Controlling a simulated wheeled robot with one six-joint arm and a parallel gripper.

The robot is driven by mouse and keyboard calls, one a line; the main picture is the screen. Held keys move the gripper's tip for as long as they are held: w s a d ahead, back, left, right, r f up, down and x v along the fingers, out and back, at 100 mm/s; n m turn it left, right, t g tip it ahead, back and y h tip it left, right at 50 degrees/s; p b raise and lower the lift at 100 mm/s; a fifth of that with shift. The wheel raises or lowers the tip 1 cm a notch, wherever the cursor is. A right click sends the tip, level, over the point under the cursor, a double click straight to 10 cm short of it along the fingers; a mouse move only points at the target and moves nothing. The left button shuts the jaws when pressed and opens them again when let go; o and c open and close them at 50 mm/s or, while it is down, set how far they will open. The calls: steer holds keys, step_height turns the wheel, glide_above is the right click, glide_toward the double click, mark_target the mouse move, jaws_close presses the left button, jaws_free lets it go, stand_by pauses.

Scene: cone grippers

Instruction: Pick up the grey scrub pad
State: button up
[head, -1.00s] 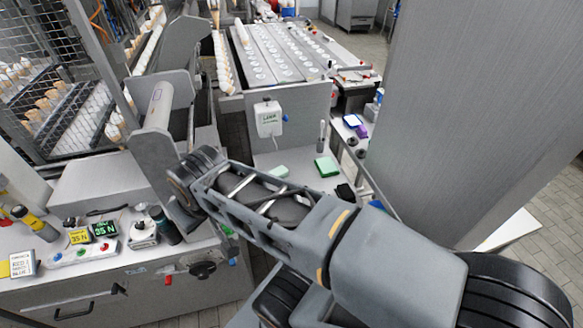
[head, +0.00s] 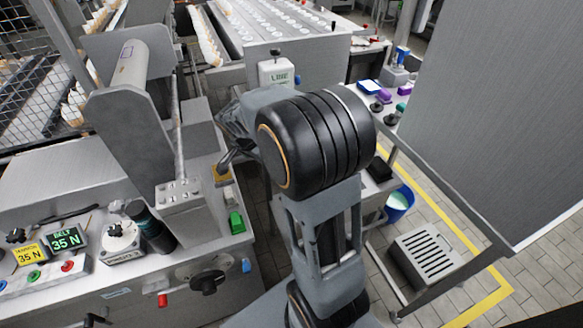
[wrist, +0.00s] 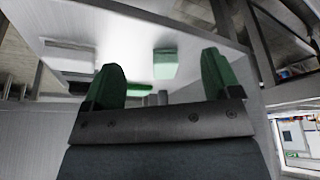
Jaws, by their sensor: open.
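Beyond the fingertips is a pale surface (wrist: 205,52). A pale grey-white flat block (wrist: 68,56) lies on it at the left; I cannot tell whether this is the grey scrub pad. A pale green block (wrist: 165,64) lies ahead between the fingers, apart from them. A dark green strip shows low, close to the left finger. In the head view my arm hides much of the middle, and no grey pad is clearly seen there.
A machine bench with dials and a green block (head: 237,222) stands at the left. A white box (head: 277,73) is on the panel behind my arm. At the right are a side table, a blue bucket (head: 398,203), a grey slotted crate (head: 425,254) and a tall grey panel (head: 495,120).

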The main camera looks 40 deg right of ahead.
steer(key=w+d+f+m, duration=0.1)
steer(key=d+f, duration=0.1)
steer(key=w+d+f, duration=0.1)
steer(key=d+f, duration=0.1)
steer(key=d, duration=0.1)
steer(key=w+d+f+m+b, duration=0.1)
steer(key=d+f, duration=0.1)
steer(key=d, duration=0.1)
steer(key=shift+m+g+h, duration=0.3)
steer(key=shift+h, duration=0.1)
steer(key=shift+w+d, duration=0.2)
steer(key=shift+d, duration=1)
steer(key=d, duration=0.2)
steer(key=d+f+p, duration=0.1)
steer(key=shift+w+d, duration=0.2)
steer(key=shift+d, duration=0.2)
steer(key=shift+f, duration=0.2)
steer(key=c, duration=1.1)
steer(key=shift+r, duration=0.1)
